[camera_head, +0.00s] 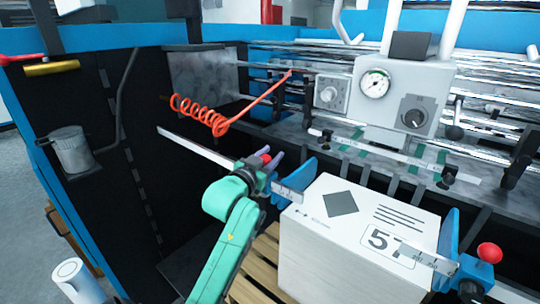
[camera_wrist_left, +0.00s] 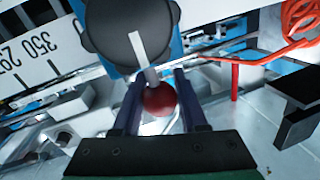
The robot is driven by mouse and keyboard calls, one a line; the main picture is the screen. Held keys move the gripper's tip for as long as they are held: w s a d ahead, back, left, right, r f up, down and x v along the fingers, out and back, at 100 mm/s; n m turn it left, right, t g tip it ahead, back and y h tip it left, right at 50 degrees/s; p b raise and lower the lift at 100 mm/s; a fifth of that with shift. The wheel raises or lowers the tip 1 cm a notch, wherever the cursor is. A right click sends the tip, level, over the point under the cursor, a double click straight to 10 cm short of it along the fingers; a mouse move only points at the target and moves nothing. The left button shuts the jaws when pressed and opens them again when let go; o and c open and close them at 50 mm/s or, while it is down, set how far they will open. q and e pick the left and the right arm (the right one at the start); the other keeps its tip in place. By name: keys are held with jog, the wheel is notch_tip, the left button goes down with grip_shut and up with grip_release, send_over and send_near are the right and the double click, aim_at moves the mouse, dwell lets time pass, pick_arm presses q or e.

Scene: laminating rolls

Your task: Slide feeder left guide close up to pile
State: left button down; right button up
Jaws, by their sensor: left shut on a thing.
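The left guide is a blue plate (camera_head: 297,182) on a long metal scale bar (camera_head: 205,149), at the upper left edge of the white pile (camera_head: 325,245). It looks close to the pile; I cannot tell whether they touch. Its red ball knob (camera_head: 265,158) also shows in the left wrist view (camera_wrist_left: 160,98). My left gripper (camera_head: 270,161) is shut on this knob, with one dark finger on each side of it in the left wrist view. A large black round part (camera_wrist_left: 130,35) hides some of the guide there. My right gripper is not in view.
Another blue guide (camera_head: 446,237) with a red knob (camera_head: 490,252) stands at the pile's right side. A coiled orange hose (camera_head: 205,115) hangs behind the scale bar. A gauge box (camera_head: 400,90) stands at the back. A wooden pallet (camera_head: 258,268) shows left of the pile.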

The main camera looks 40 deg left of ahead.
pick_arm(q)
jog(key=c, duration=0.6)
grip_release()
jog(key=shift+a+f, duration=0.15)
jog(key=shift+o, duration=0.7)
jog(key=shift+w, duration=0.1)
jog(key=b+v, duration=0.1)
jog(key=v, duration=0.1)
jog(key=b+v, duration=0.1)
jog(key=v, duration=0.2)
jog(key=shift+f, duration=0.25)
jog(key=p+v, duration=0.9)
jog(key=shift+s+d+r+p, duration=0.25)
jog(key=shift+r+p, duration=0.05)
jog(key=shift+p, duration=0.1)
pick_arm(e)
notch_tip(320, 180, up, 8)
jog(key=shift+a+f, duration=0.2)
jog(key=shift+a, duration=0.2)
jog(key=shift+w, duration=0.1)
